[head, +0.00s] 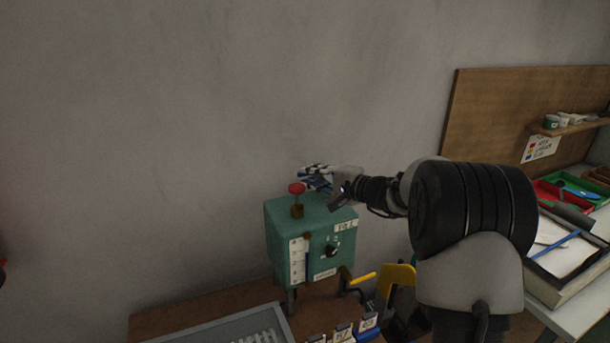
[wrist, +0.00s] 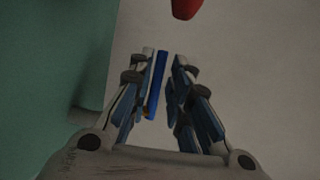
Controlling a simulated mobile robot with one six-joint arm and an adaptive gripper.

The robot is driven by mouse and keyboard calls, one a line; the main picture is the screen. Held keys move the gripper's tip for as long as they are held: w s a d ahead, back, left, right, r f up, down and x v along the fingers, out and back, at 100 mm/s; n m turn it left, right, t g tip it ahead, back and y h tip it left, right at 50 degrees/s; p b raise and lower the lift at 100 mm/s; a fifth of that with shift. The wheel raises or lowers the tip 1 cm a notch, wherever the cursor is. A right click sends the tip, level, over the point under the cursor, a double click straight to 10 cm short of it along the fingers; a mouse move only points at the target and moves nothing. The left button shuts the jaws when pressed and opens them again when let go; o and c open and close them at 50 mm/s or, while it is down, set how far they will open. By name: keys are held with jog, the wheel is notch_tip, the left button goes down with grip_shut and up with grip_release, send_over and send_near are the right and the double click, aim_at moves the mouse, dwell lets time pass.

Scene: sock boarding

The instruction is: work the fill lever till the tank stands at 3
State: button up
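The tank is a green box (head: 280,228) on dark legs in the head view. A red knob (head: 297,188) stands upright on a brown base on its top. A label (head: 346,225) reading like FILL is at the upper right of its front. A white scale (head: 298,262) with a dark blue strip beside it is on the front; its marks are too small to read. A black dial (head: 331,250) is to the right. My gripper (head: 308,178) is just right of the red knob, apart from it.
A yellow-handled lever (head: 362,278) sticks out at the tank's lower right, near a yellow part (head: 397,276). A grey tray (head: 225,330) and small labelled items (head: 343,331) are in front. A bench with trays (head: 585,195) is at right.

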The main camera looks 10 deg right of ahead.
jog(key=v, duration=0.8)
jog(key=shift+s+d, duration=0.15)
